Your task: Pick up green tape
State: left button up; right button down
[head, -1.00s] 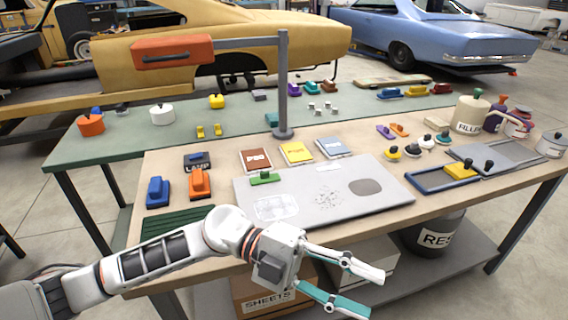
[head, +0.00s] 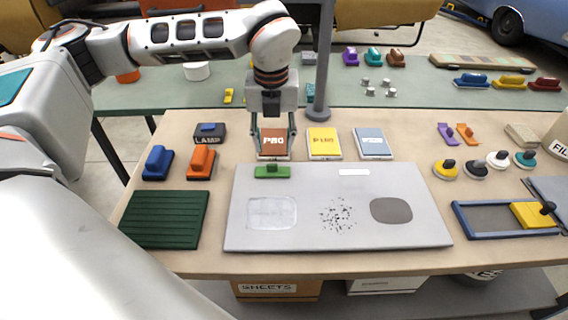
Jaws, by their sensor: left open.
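The green tape (head: 272,172), a small flat green piece with a raised middle, lies on the back left edge of the grey panel (head: 310,239) on the near table. My left gripper (head: 274,154) points down, open, with its two fingers apart just above and behind the tape in the picture. The fingers look empty, and I cannot tell how high they are above the tape. My right gripper is out of view.
A brown-red packet (head: 273,143) is partly behind the fingers, with a yellow packet (head: 324,143) to its right. A grey post (head: 321,70) rises close to the gripper. Orange (head: 201,163) and blue (head: 157,162) blocks stand to the left.

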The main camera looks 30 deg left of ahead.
aim_at(272, 164)
pick_arm(q)
jog(key=f, duration=0.2)
jog(key=shift+s+a+f, duration=0.1)
jog(key=shift+a+f, duration=0.1)
jog(key=shift+f, duration=0.15)
jog(key=shift+w+a+f, duration=0.15)
jog(key=shift+f, duration=1.05)
jog(key=shift+w+a+f, duration=0.1)
jog(key=shift+a+f, duration=0.05)
jog(key=shift+f, duration=1)
jog(key=c, duration=1)
